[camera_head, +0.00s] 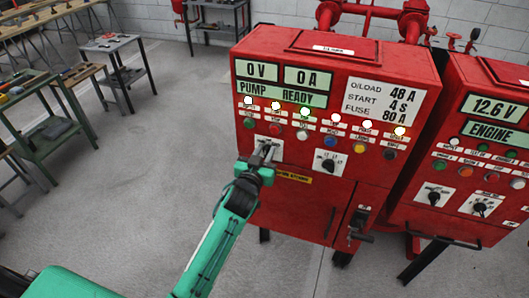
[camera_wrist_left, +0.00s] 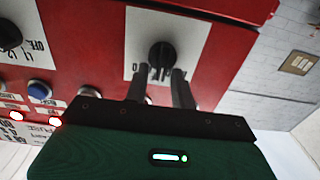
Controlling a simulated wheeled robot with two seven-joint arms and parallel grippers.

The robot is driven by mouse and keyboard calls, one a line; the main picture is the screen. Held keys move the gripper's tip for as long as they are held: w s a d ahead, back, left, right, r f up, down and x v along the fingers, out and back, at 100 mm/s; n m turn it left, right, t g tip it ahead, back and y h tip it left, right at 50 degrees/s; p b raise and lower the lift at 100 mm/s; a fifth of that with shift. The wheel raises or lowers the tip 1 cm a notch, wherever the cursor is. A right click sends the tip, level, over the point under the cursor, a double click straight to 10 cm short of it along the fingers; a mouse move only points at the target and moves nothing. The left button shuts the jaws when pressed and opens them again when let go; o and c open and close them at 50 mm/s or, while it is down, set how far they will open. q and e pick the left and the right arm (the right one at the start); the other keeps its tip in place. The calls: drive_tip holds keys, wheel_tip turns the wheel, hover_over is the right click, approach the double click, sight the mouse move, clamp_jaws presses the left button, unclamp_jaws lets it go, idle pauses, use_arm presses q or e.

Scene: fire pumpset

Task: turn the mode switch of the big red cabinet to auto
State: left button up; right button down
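The big red cabinet (camera_head: 312,190) stands in the middle of the head view, with displays reading 0 V, 0 A and PUMP READY. The mode switch is a black knob (camera_wrist_left: 161,56) on a white plate (camera_wrist_left: 139,30), seen upside down in the left wrist view. In the head view my gripper covers the knob, on the left plate (camera_head: 277,154). My left gripper (camera_head: 266,152) points at this plate. In the wrist view its two fingers (camera_wrist_left: 160,72) are apart, with their tips at the knob's near end. I cannot tell whether they touch it. My right gripper is not in view.
A second knob (camera_head: 328,163) sits to the right on the same panel, below a row of lamps and coloured buttons (camera_head: 330,141). Another red cabinet (camera_head: 490,150) stands at the right. Workbenches (camera_head: 45,125) stand at the left. The floor between is clear.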

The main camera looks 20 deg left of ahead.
use_arm(q)
drive_tip(key=shift+m, duration=0.4)
drive_tip(key=m, duration=0.3)
drive_tip(key=shift+d+m, duration=0.3)
drive_tip(key=shift+d, duration=0.05)
drive_tip(key=shift+d+f+m, duration=0.15)
drive_tip(key=shift+m, duration=0.95)
drive_tip(key=shift+d+f+m, duration=0.1)
drive_tip(key=shift+m, duration=1)
drive_tip(key=o, duration=0.6)
drive_tip(key=shift+o, duration=0.2)
drive_tip(key=shift+s, duration=0.1)
drive_tip(key=s+b, duration=0.4)
drive_tip(key=s, duration=0.9)
drive_tip(key=shift+s+a, duration=0.2)
drive_tip(key=shift+s, duration=0.15)
